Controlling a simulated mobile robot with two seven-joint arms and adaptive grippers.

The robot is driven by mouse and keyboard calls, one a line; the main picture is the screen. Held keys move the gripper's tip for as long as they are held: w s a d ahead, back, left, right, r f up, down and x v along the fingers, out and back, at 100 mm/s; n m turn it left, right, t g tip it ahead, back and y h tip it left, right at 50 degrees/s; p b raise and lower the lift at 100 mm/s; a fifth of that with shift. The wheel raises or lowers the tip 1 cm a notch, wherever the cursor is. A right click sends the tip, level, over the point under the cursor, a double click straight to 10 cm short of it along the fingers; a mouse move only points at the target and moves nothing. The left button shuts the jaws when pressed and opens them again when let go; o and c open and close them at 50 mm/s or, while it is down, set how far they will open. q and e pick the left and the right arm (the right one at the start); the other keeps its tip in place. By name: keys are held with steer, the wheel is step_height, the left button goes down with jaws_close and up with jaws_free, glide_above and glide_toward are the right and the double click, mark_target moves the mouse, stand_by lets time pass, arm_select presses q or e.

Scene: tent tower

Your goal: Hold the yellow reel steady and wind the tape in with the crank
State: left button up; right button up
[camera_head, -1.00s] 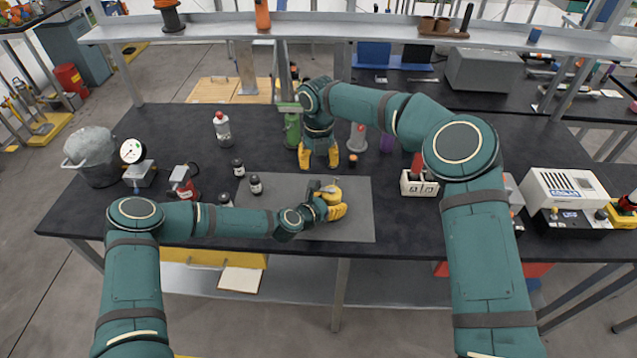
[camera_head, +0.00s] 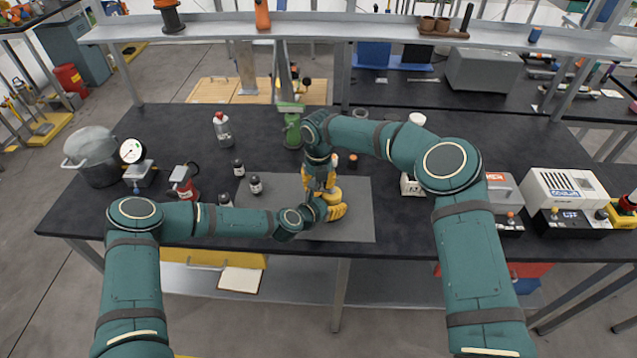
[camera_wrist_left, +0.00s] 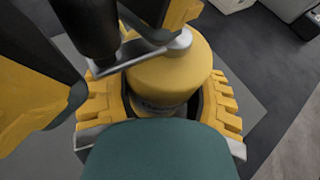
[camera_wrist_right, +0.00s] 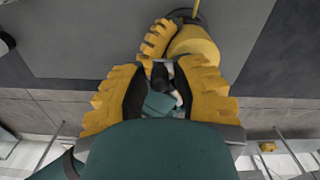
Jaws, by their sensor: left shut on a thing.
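The yellow reel (camera_head: 332,196) sits on the grey mat (camera_head: 352,222) near the table's front edge. My left gripper (camera_head: 322,208) is shut on it from the left; in the left wrist view the fingers clasp both sides of the reel (camera_wrist_left: 170,75). The crank's grey arm (camera_wrist_left: 150,52) lies across the reel top and carries a black upright handle (camera_wrist_left: 85,28). My right gripper (camera_head: 320,182) points down over the reel. Its fingers (camera_wrist_right: 160,90) are apart, one on each side of the handle; whether they touch it I cannot tell. The tape is not clearly seen.
A green bottle (camera_head: 292,132) is behind my right gripper. A white machine (camera_head: 562,190) stands at the right. The mat's right part is bare.

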jaws_close()
steer(key=shift+w+m, duration=0.1)
steer(key=shift+m, duration=0.3)
